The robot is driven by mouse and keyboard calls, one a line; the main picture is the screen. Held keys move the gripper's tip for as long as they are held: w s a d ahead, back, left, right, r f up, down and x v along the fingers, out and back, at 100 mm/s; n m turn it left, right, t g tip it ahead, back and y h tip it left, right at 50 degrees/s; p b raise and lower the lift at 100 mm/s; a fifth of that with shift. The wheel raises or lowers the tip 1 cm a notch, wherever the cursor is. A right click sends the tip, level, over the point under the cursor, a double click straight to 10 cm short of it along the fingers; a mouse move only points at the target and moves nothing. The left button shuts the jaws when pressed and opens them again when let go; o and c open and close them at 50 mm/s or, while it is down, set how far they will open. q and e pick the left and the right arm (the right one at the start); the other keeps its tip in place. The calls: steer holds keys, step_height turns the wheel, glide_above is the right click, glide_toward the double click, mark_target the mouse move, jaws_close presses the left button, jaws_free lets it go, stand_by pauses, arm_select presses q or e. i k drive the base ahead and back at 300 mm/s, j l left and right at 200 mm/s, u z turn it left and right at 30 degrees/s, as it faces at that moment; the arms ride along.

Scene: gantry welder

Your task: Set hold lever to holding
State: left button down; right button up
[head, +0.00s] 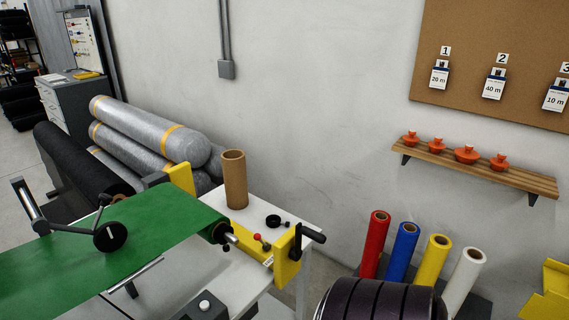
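A machine with a green sheet (130,250) laid across it stands at the lower left. At its right end is a yellow bracket (287,262) with a black handle (313,234) sticking out to the right. Beside the bracket is a small lever with a red knob (257,237); a small pale label (268,262) is near it. I cannot read the label, nor tell for certain which of these is the hold lever or which position it is in. Neither of my grippers shows in the head view.
A white table (270,212) behind the machine bears a cardboard tube (234,180). A black dial (110,237) sits over the green sheet. Large grey rolls (150,130) lie at the back left. Colored rolls (405,250) stand at the right, below a wooden shelf (480,175).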

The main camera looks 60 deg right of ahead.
mark_target(266, 247)
steer(key=z, duration=1.75)
